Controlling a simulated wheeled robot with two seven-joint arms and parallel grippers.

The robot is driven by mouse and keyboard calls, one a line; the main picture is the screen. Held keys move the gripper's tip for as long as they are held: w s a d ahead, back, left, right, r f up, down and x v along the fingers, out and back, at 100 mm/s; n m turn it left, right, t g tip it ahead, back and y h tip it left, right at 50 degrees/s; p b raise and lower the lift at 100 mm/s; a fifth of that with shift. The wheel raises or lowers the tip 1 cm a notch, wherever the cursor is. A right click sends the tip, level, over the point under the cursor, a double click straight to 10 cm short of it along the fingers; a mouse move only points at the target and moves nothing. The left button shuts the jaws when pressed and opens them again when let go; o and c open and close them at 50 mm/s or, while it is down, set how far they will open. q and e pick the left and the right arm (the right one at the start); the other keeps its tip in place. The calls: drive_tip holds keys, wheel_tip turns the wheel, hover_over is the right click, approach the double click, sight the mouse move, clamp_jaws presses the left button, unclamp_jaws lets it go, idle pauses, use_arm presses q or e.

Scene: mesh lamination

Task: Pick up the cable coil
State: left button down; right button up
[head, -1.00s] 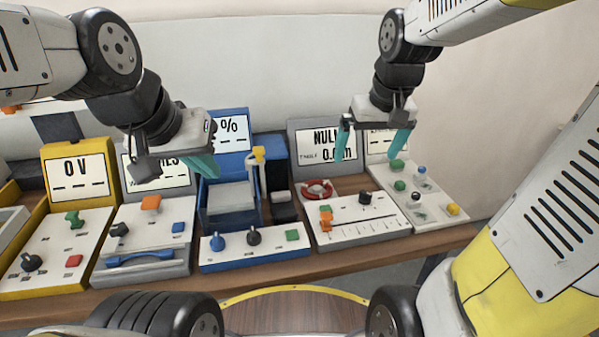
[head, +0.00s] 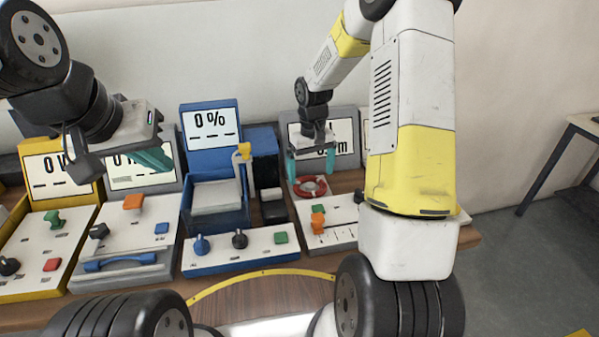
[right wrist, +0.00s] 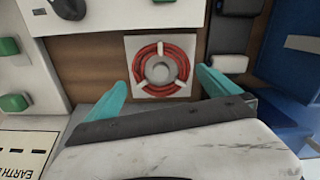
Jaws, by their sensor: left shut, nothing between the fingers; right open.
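The cable coil (head: 310,186) is a red ring with pale ties, lying on a square white plate. In the right wrist view the coil (right wrist: 161,52) shows face-on, with a grey round piece in its middle. My right gripper (head: 311,172) is open above the coil, its teal fingers apart. In the right wrist view the right gripper (right wrist: 161,88) has a finger on either side of the coil's near edge, with nothing between them. My left gripper (head: 155,160) is shut and empty above the grey console at the left.
A blue machine (head: 213,210) with a yellow-topped post stands left of the coil. A grey console (head: 335,226) with knobs lies in front of it. A yellow console (head: 45,235) stands far left.

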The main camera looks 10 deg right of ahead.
sight(310, 185)
drive_tip(key=shift+f, duration=2.1)
